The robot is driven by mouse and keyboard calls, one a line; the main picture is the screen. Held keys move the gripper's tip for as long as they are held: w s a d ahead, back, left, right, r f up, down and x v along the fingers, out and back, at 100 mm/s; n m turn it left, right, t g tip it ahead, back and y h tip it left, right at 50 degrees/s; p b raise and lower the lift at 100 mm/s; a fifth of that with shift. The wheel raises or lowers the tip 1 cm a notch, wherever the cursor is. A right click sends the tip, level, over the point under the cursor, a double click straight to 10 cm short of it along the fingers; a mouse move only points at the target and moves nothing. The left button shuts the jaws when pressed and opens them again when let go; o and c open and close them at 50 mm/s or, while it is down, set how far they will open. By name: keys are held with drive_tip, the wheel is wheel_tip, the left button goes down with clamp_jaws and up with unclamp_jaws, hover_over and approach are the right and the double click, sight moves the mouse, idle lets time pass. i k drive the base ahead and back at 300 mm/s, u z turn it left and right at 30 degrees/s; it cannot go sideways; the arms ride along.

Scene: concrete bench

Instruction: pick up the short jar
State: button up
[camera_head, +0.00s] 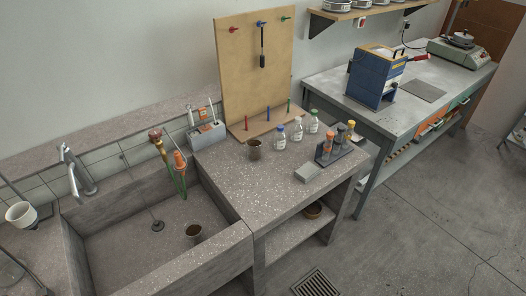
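My gripper is not in view. No single thing is plainly the short jar, and I cannot tell which one it is. A small dark brown open cup or jar (254,150) stands upright on the speckled bench top near the pegboard's base. Another short brown cup or jar (194,231) sits on the sink floor. Three clear labelled bottles stand in a row to the right of the first cup: blue-capped (280,140), pale-capped (298,131) and green-capped (313,123).
A dark rack (332,154) holds several orange- and dark-topped vessels. A grey block (307,173) lies before it. The pegboard (255,65) rises behind. The sink (120,245), with tap (75,172), is left. A blue machine (375,78) stands on the right-hand table. Bench space left of the block is clear.

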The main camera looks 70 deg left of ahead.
sight(254, 144)
drive_tip(key=i, duration=2.45)
drive_tip(key=k, duration=0.15)
drive_tip(key=u, duration=2.65)
